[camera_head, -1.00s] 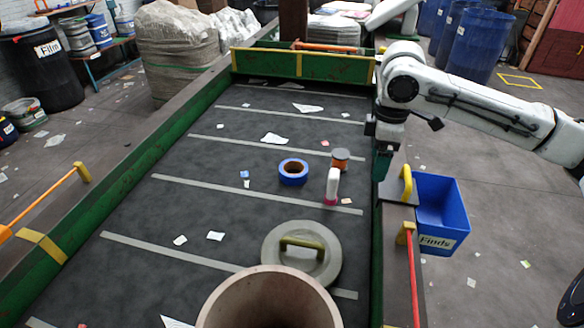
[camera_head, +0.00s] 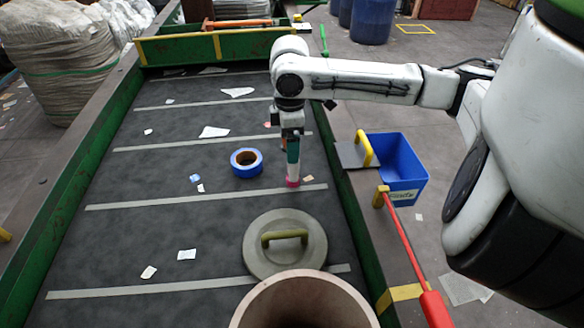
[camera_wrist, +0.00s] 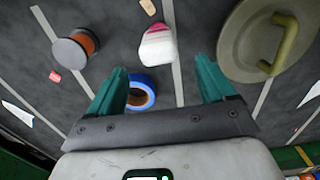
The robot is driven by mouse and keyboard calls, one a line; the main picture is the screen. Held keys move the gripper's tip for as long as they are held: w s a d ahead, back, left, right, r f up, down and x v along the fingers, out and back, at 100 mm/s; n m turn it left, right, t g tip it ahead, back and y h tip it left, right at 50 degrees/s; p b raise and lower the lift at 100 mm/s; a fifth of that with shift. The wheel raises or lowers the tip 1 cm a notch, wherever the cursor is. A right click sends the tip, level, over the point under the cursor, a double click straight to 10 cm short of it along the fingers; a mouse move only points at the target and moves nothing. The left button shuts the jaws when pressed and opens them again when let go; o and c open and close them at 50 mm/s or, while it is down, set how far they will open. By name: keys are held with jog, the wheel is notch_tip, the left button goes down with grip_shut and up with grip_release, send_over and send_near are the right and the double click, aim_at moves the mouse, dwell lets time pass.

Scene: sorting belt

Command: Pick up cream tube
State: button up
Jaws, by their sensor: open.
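The cream tube (camera_head: 293,175) is white with a pink end and stands on the dark belt in the head view. My gripper (camera_head: 292,150) is over it, its green fingers pointing down and hiding the upper part of the tube. In the wrist view the tube (camera_wrist: 157,45) lies beyond the fingertips, roughly midway between them sideways. My gripper (camera_wrist: 163,75) is open there, with a wide gap and nothing held.
A blue tape roll (camera_head: 246,162) lies left of the tube. A round grey lid with a handle (camera_head: 285,262) and a large pot (camera_head: 305,285) are nearer. An orange-banded spool (camera_wrist: 75,50) is close by. A blue bin (camera_head: 405,170) stands right of the belt's green edge.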

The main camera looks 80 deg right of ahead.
aim_at(293, 169)
jog(key=f, duration=0.5)
jog(key=shift+s+d+p, duration=0.15)
jog(key=shift+s+p, duration=0.15)
jog(key=shift+p, duration=0.05)
jog(key=shift+c, duration=0.3)
jog(key=shift+r, duration=0.1)
jog(key=c, duration=1.3)
